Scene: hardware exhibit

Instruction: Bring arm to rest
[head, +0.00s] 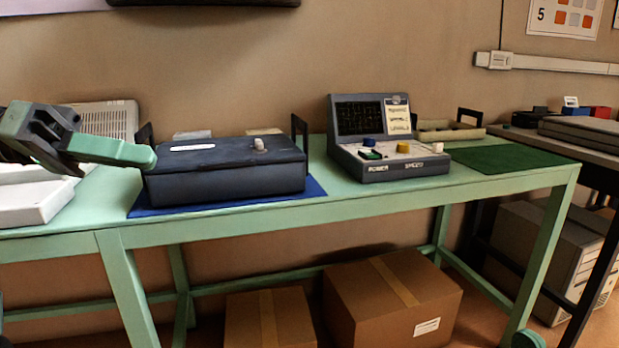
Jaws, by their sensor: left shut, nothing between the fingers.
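My left gripper (138,155) comes in from the left edge, with grey links and pale green fingers. The fingers are together and empty. Their tips overlap the left end of a dark blue box (225,177) in the picture; I cannot tell whether they touch it. The box has a white label strip and a small pale knob on top and stands on a blue mat (316,189). My right gripper is not in view.
A control panel (390,140) with coloured knobs stands mid-table beside a green mat (497,158). A beige tray (450,131) lies behind. White equipment (35,203) stands at the left. Cardboard boxes (400,305) sit under the green table (340,205).

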